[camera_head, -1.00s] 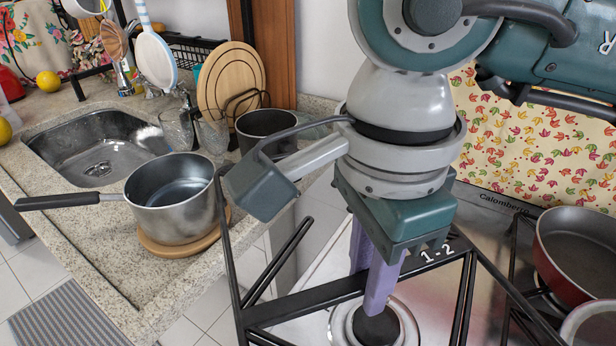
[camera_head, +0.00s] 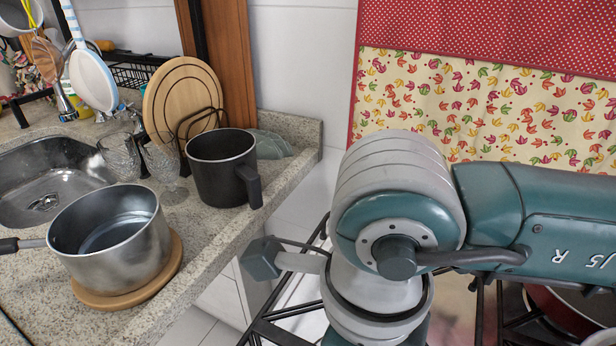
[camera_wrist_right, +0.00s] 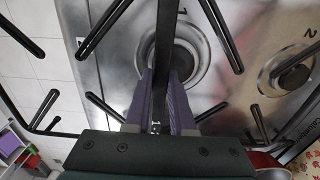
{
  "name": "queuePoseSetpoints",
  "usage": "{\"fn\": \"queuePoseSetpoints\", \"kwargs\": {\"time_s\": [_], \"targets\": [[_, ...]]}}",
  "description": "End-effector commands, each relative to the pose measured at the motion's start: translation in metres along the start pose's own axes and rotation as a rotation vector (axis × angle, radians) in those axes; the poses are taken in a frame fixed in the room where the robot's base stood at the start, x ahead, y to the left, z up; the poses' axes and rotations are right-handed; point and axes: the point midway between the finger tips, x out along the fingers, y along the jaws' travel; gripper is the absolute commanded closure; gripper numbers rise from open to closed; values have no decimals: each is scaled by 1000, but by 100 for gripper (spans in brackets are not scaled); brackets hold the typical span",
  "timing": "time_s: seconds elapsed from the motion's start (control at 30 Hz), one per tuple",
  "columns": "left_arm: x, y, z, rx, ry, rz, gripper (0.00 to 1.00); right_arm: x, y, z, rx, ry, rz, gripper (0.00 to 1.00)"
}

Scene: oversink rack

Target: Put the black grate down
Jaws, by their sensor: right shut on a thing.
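The black grate (camera_wrist_right: 163,38) is a frame of dark bars with prongs pointing inward. In the right wrist view my right gripper (camera_wrist_right: 160,112) has its purple fingers on either side of one bar, shut on it. The bar passes over a burner (camera_wrist_right: 184,60) on the steel stove top (camera_wrist_right: 225,35). Part of the grate shows over the tiled floor at left. I cannot tell whether the grate touches the stove. In the head view, grate bars (camera_head: 283,313) show at the bottom, and my right arm hides the rest. My left gripper is not in view.
A steel pot (camera_head: 110,245) sits on a round wooden board (camera_head: 165,277) on the stone counter left of the stove. A black pot (camera_head: 222,170) stands behind it. A red pan (camera_head: 570,312) is at the right, partly hidden by my arm.

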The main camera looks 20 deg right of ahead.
Motion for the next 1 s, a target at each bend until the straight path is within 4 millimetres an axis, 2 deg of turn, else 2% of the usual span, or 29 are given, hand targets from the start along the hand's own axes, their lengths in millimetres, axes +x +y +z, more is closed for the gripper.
{"fn": "queuePoseSetpoints", "kwargs": {"time_s": [0.03, 0.2, 0.4, 0.7, 0.83, 0.9, 1.0], "targets": [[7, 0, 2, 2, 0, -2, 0, 3, -17, 0, 6, -2, -5, 100], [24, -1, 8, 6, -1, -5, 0, 5, -65, 0, 4, -2, -4, 100], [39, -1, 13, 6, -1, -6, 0, 3, -105, 1, 1, -2, -1, 100], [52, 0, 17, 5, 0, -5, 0, 3, -131, 1, 0, -2, 0, 100], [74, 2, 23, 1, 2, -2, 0, 32, -128, 0, -4, 0, 2, 100], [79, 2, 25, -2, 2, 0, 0, 38, -128, 0, -3, -1, 2, 100], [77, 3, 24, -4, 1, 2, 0, 36, -129, 1, -3, -2, 1, 100]]}}
